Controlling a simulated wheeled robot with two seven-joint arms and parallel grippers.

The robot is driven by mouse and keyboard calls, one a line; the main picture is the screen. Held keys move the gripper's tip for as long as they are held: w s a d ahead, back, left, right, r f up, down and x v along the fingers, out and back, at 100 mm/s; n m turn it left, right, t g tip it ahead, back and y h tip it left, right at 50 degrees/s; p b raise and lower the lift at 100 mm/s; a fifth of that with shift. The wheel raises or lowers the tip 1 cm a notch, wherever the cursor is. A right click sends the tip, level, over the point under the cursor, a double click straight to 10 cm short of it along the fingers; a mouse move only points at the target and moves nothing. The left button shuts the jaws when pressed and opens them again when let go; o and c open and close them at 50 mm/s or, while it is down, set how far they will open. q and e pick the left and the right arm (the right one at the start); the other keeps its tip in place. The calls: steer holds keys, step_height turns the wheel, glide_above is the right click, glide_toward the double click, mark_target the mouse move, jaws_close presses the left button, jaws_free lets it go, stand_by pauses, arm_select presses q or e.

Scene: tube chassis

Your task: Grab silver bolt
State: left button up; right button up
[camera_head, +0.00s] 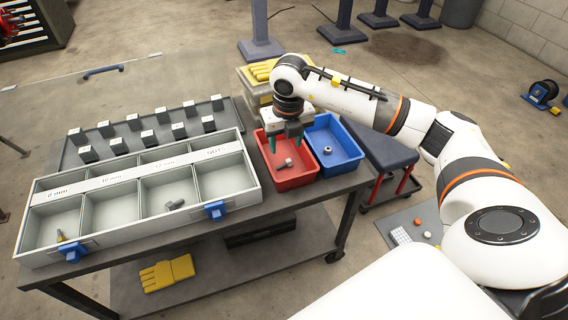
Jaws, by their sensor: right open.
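A silver bolt (284,164) lies in the red bin (296,180) on the table. My right gripper (287,146) is open and hangs over the red bin, with its green-tipped fingers just above and behind the bolt. The fingers appear empty. Another grey bolt (174,204) lies in a compartment of the grey divided tray (262,196). A brass-coloured bolt (61,236) stands or leans in the leftmost compartment. My left gripper is not in view.
A blue bin (352,163) with a silver nut (327,150) stands right of the red bin. Behind the tray is a dark rack (62,157) with several small blocks. Yellow gloves (262,70) lie on a box behind the bins. The red bin's walls surround the bolt.

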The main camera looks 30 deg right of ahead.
mark_target(284, 164)
steer(key=f, duration=0.3)
steer(key=shift+w+d+f, duration=0.1)
steer(key=shift+w+f, duration=0.2)
steer(key=shift+f, duration=0.1)
steer(key=f, duration=0.1)
steer(key=f+b, duration=0.1)
steer(key=f, duration=0.2)
steer(key=shift+w+d+f, duration=0.2)
steer(key=shift+w+f, duration=0.1)
steer(key=shift+w, duration=0.05)
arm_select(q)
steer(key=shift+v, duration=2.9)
arm_select(e)
steer(key=c, duration=0.7)
